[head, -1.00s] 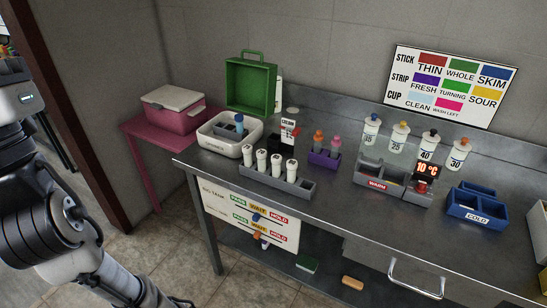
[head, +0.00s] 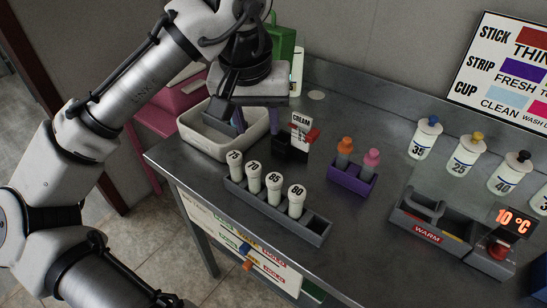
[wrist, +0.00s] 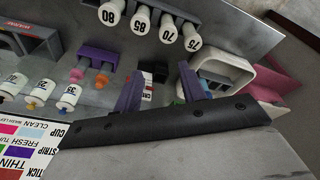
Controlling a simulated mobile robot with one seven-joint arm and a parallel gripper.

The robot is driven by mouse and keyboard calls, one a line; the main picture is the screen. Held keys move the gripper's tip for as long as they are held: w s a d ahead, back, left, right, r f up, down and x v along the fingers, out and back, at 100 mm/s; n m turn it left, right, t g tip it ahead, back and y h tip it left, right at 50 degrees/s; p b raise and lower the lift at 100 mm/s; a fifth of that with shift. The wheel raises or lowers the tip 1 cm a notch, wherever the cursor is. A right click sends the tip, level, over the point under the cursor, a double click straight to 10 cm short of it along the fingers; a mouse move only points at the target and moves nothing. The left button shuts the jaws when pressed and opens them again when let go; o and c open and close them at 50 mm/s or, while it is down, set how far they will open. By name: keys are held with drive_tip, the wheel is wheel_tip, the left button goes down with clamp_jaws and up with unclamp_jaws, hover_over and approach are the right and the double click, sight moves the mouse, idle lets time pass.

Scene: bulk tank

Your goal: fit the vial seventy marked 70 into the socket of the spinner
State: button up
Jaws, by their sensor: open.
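The vial marked 70 (head: 253,178) stands upright in a grey rack, second from the left between the 75 and 85 vials, with a white cap. In the wrist view its cap (wrist: 168,30) is near the top.
A black-and-red CREAM device (head: 298,138) stands close right of my gripper. A purple rack (head: 348,179) holds two capped bottles. The grey WARM rack (head: 424,232) is right; open steel lies in front of it.

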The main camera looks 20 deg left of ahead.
sight(253, 166)
drive_tip(key=shift+g, duration=0.5)
drive_tip(key=f, duration=0.5)
drive_tip(key=a+f, duration=0.1)
drive_tip(key=f, duration=0.2)
drive_tip(key=shift+f, duration=0.3)
drive_tip(key=shift+w+a+f+p, duration=0.1)
drive_tip(key=shift+w+f+p, duration=0.1)
drive_tip(key=shift+f, duration=0.8)
drive_tip(key=shift+w+a+f+p, duration=0.1)
drive_tip(key=shift+f+p, duration=0.15)
drive_tip(key=shift+f, duration=0.7)
drive_tip(key=shift+w+a+f+p, duration=0.1)
drive_tip(key=shift+w+f+p, duration=0.1)
drive_tip(key=shift+f, duration=0.8)
drive_tip(key=shift+c, duration=0.2)
drive_tip(key=c, duration=0.7)
